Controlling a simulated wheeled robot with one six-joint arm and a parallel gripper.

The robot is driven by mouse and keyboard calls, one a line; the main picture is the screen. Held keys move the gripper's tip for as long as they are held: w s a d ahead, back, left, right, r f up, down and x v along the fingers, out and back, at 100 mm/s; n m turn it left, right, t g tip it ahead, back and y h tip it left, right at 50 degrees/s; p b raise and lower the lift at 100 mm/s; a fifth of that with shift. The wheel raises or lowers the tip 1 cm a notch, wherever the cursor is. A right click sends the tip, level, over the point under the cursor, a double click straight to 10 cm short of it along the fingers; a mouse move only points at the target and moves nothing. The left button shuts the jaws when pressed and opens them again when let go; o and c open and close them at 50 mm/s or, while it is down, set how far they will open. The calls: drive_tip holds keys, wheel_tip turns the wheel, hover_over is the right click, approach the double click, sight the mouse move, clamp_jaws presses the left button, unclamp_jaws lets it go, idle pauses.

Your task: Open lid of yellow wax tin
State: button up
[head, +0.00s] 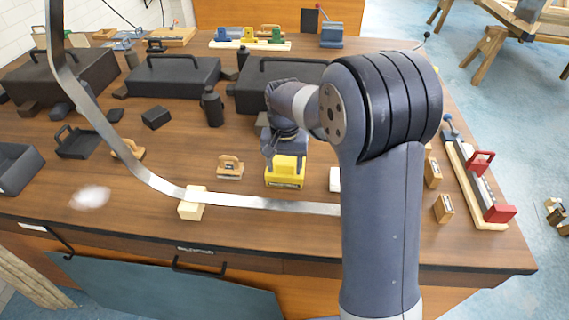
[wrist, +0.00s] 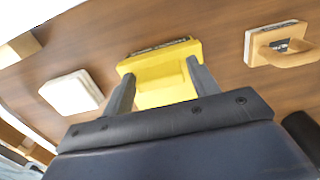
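The yellow wax tin (head: 285,172) stands on the wooden bench, a boxy yellow block with a dark label on its front. It also shows in the wrist view (wrist: 162,72), with the label edge at the top. My gripper (head: 285,150) is directly above the tin, pointing down. In the wrist view my gripper (wrist: 160,78) has its two fingers spread apart, one at each side of the tin's upper yellow part. I cannot tell whether the fingertips touch it. The lid's edge cannot be made out; the gripper hides part of the tin's top.
A wooden-handled block (head: 230,168) stands left of the tin, and a white block (head: 335,179) right of it. A curved metal strip (head: 255,202) on a pale wooden block (head: 192,206) runs in front. Dark cases (head: 173,77) stand behind. A red-ended clamp (head: 485,190) lies right.

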drive_tip(key=c, duration=1.1)
drive_tip(key=shift+w+r+p, duration=0.25)
drive_tip(key=shift+r+p, duration=0.05)
